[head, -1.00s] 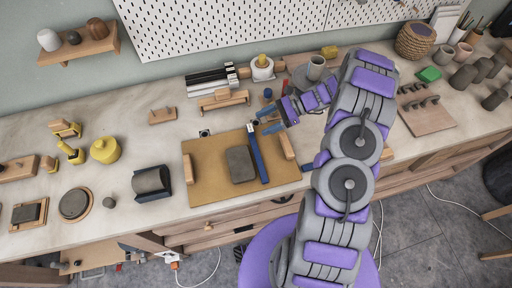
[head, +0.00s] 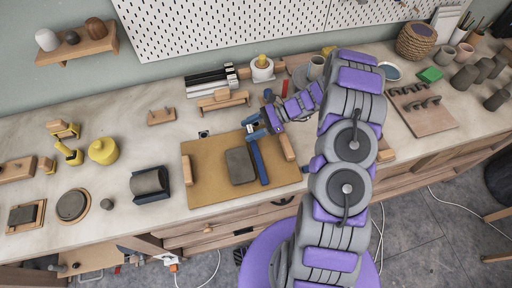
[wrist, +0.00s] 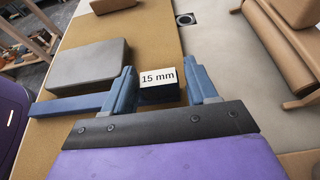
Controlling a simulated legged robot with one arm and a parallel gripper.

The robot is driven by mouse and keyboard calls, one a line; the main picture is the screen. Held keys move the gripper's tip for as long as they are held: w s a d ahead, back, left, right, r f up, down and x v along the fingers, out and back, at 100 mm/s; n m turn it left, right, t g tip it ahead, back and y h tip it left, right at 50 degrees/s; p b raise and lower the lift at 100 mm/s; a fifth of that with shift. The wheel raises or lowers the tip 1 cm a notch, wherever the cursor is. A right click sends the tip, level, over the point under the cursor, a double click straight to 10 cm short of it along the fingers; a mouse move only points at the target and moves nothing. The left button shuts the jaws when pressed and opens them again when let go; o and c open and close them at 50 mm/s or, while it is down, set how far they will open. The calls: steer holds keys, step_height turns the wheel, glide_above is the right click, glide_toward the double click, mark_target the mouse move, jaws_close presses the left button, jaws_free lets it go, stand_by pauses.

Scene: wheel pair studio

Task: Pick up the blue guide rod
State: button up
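The blue guide rod (head: 259,162) lies flat on the tan board in the head view, beside a grey slab (head: 240,165). In the wrist view the rod (wrist: 68,106) runs in from the left toward my left finger, which hides part of it. A dark block with a white "15 mm" label (wrist: 158,80) shows between my fingers; I cannot tell whether it is joined to the rod. My gripper (head: 256,127) is over the rod's far end. In the wrist view my gripper (wrist: 161,68) has its blue fingers apart, with a gap at the right of the block.
The tan board (head: 208,170) also carries wooden blocks at its left (head: 187,169) and right (head: 287,147) edges. A wooden rack (head: 223,101) stands behind the board. A dark roller in a cradle (head: 150,182) sits to the left. The bench between them is clear.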

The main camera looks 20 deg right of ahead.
steer(key=shift+a, duration=0.35)
steer(key=c, duration=0.6)
steer(key=shift+c, duration=0.8)
steer(key=shift+d, duration=0.1)
steer(key=shift+d+r, duration=0.1)
steer(key=shift+r, duration=0.05)
